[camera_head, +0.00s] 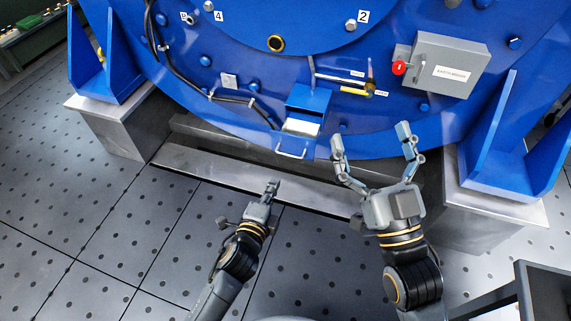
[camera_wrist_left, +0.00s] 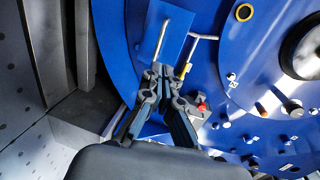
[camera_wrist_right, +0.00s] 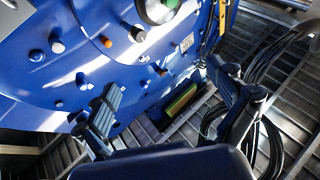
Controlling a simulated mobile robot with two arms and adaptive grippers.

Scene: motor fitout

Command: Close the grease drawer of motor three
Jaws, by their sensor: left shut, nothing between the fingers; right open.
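The grease drawer (camera_head: 300,127) sits low on the front of the blue motor (camera_head: 330,70) and stands pulled out, its pale inside showing and a silver bar handle (camera_head: 290,153) on its front. In the left wrist view the blue drawer front (camera_wrist_left: 176,42) and its handle (camera_wrist_left: 161,40) show just beyond the fingertips. My left gripper (camera_head: 271,185) is shut and empty, below and slightly left of the handle, apart from it in the head view. My right gripper (camera_head: 372,135) is open and empty, to the right of the drawer, in front of the motor's lower edge.
A grey switch box (camera_head: 447,66) with a red knob (camera_head: 399,68) is on the motor at upper right. Black cables (camera_head: 180,75) run down its left side. Blue supports (camera_head: 104,65) on metal blocks flank it. The perforated floor (camera_head: 110,225) at left is clear.

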